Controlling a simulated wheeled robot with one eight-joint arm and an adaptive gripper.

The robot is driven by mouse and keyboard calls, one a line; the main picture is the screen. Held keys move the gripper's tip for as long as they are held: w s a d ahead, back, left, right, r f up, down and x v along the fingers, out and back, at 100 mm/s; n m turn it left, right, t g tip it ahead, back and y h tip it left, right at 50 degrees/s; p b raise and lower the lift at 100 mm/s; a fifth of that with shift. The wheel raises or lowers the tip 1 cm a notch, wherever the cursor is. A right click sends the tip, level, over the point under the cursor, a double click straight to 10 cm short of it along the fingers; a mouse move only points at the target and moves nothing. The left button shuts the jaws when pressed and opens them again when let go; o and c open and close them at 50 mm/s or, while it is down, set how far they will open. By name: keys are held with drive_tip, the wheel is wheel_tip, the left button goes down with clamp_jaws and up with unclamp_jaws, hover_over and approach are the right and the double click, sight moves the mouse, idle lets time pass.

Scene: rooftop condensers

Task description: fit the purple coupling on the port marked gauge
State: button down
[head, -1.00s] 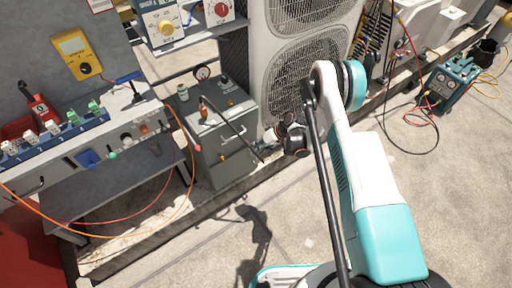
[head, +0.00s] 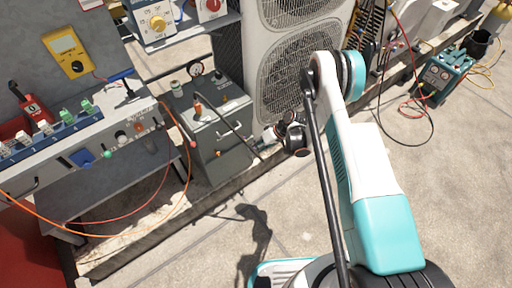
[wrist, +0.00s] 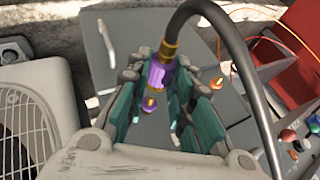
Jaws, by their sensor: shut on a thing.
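The purple coupling (wrist: 160,75) sits between the teal-padded fingers of my gripper (wrist: 155,95) in the wrist view. My gripper is shut on it. A brass fitting and a dark hose (wrist: 222,28) run up from the coupling. Below it, a brass port with a purple collar (wrist: 150,104) shows on a grey surface, apart from the coupling in the picture. Another brass-orange fitting (wrist: 217,82) is to the right. I cannot read any port marking. In the head view my gripper (head: 270,134) is small, beside the grey cabinet (head: 222,160); the coupling cannot be made out there.
A condenser with fan grilles (head: 290,80) stands close behind my gripper; its casing also shows in the wrist view (wrist: 30,105). A workbench with a yellow multimeter (head: 68,53) is at the left, with an orange hose hanging. A teal machine (head: 443,76) stands far right on open floor.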

drive_tip(key=c, duration=2.1)
unclamp_jaws()
clamp_jaws()
drive_tip(key=shift+w+r, duration=0.1)
drive_tip(key=shift+r, duration=0.1)
drive_tip(key=w+r+m+h+p, duration=0.1)
drive_tip(key=w+r+m, duration=0.2)
drive_tip(key=r+m, duration=0.6)
drive_tip(key=w+r+m, duration=0.2)
drive_tip(key=r+m, duration=0.4)
drive_tip(key=r, duration=0.5)
drive_tip(key=w+a+r+m+t+y+p, duration=0.1)
drive_tip(key=w+a+r+m+t+y, duration=0.45)
drive_tip(key=a+r+m, duration=0.65)
drive_tip(key=shift+m+g, duration=0.25)
drive_tip(key=shift+m, duration=0.65)
drive_tip(key=shift+d+f+b, duration=0.3)
drive_tip(key=shift+f, duration=0.9)
drive_tip(key=shift+d+f+b, duration=0.3)
drive_tip(key=shift+f+b, duration=0.05)
drive_tip(key=shift+f, duration=0.8)
drive_tip(key=shift+d+f+b, duration=0.3)
drive_tip(key=shift+f, duration=0.9)
